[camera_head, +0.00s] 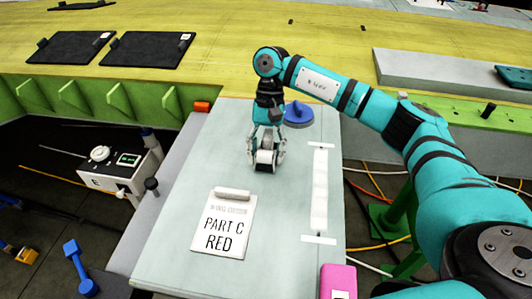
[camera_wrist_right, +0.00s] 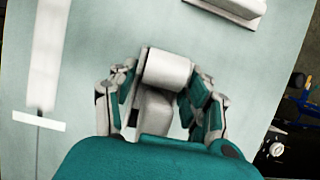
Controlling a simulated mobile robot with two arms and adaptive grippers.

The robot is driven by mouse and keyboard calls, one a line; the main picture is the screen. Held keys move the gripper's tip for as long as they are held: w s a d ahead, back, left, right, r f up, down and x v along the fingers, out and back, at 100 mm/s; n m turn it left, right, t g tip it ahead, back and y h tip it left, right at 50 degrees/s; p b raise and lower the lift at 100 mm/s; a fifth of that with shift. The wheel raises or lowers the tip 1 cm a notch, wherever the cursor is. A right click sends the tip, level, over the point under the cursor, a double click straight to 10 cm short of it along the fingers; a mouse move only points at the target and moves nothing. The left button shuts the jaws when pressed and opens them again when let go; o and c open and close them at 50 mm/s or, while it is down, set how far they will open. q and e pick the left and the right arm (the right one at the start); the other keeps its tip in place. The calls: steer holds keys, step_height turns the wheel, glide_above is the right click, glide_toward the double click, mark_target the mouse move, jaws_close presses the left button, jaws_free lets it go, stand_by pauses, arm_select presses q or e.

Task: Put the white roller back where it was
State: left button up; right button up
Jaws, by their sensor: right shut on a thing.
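The white roller (camera_head: 265,157) is between the fingers of my right gripper (camera_head: 266,160), low over the pale table (camera_head: 170,240). In the right wrist view the white roller (camera_wrist_right: 166,68) lies across between the two teal and grey fingers of my right gripper (camera_wrist_right: 164,92), which are shut on it. I cannot tell whether the roller touches the table. My left gripper is not in view.
A clipboard (camera_head: 223,228) marked "PART C RED" lies in front of the gripper. A white strip (camera_head: 320,190) runs along the table's right side. A blue round-based tool (camera_head: 298,115) stands behind, and a pink box (camera_head: 338,282) at the front right edge.

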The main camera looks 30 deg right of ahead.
mark_target(267, 137)
steer(key=shift+r, duration=0.1)
steer(key=shift+a+f+b, duration=0.1)
steer(key=shift+f+b, duration=0.1)
steer(key=shift+b, duration=0.1)
steer(key=o, duration=1.1)
steer(key=shift+r, duration=0.2)
steer(key=b+v, duration=0.2)
steer(key=v, duration=1)
